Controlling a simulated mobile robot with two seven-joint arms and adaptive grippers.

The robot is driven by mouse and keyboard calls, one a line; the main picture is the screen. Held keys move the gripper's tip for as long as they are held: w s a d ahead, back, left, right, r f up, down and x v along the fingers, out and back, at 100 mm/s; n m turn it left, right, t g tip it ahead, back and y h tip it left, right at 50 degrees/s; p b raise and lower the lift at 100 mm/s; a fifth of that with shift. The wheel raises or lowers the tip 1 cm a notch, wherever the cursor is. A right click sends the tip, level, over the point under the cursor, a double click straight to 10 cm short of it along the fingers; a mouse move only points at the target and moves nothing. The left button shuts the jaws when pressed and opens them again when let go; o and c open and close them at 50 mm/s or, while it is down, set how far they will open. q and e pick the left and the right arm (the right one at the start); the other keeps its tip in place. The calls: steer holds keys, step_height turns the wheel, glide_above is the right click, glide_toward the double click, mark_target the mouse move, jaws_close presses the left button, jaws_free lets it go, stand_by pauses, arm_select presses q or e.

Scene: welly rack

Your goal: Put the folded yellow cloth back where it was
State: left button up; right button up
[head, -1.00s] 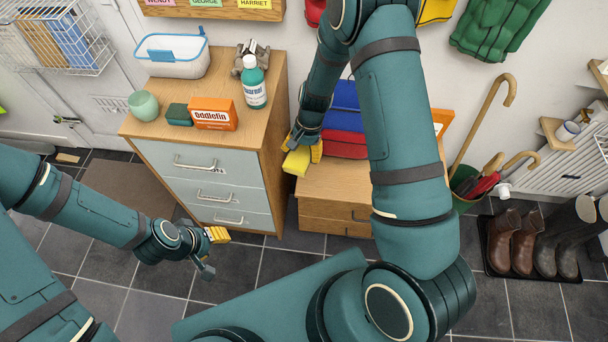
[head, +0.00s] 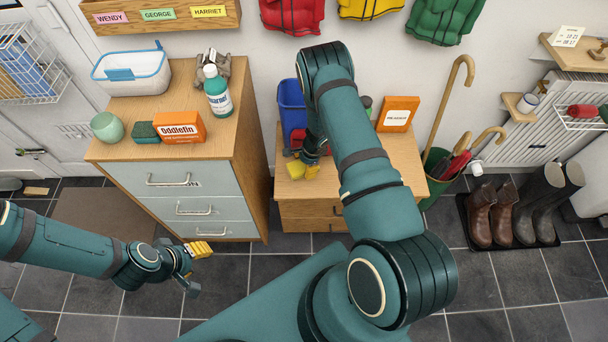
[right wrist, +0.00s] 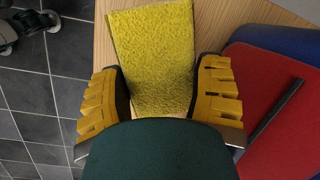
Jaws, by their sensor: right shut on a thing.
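The folded yellow cloth (right wrist: 152,55) is a fuzzy rectangle between the two yellow-padded fingers of my right gripper (right wrist: 160,100) in the right wrist view. The gripper is shut on it. Wooden top shows beside the cloth, and I cannot tell whether the cloth touches it. In the head view my right gripper (head: 305,168) is low over the left front part of the low wooden cabinet (head: 385,182); the cloth is hard to tell from the yellow pads there. My left gripper (head: 196,268) is open and empty over the floor, in front of the drawer unit.
An orange-framed card (head: 399,113) is at the cabinet's back. The taller drawer unit (head: 258,130) rises to the left, with a bottle (head: 217,94) and an orange box (head: 180,127) on top.

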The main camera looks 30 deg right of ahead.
steer(key=shift+s+d+b+x, duration=0.15)
steer(key=shift+x, duration=0.75)
steer(key=shift+s+d+b+x, duration=0.15)
steer(key=shift+b+x, duration=0.05)
steer(key=shift+x, duration=0.75)
steer(key=shift+s+d+b+x, duration=0.15)
steer(key=shift+d+x, duration=0.05)
steer(key=shift+x, duration=0.7)
steer(key=shift+f, duration=0.25)
steer(key=o, duration=1.2)
steer(key=shift+r, duration=0.2)
steer(key=p+v, duration=0.2)
steer(key=v, duration=1)
steer(key=shift+p, duration=0.3)
steer(key=s+a+r+n, duration=0.4)
steer(key=s+a+n, duration=0.1)
steer(key=a, duration=0.3)
steer(key=s+a+r+n+y, duration=0.1)
steer(key=s+a+r+n, duration=0.3)
steer(key=a+n, duration=0.3)
steer(key=s+a+r+n+y, duration=0.1)
steer(key=s+a+r+n, duration=0.3)
steer(key=a, duration=0.6)
steer(key=s+n, duration=0.2)
steer(key=s, duration=0.1)
steer(key=shift+r, duration=0.2)
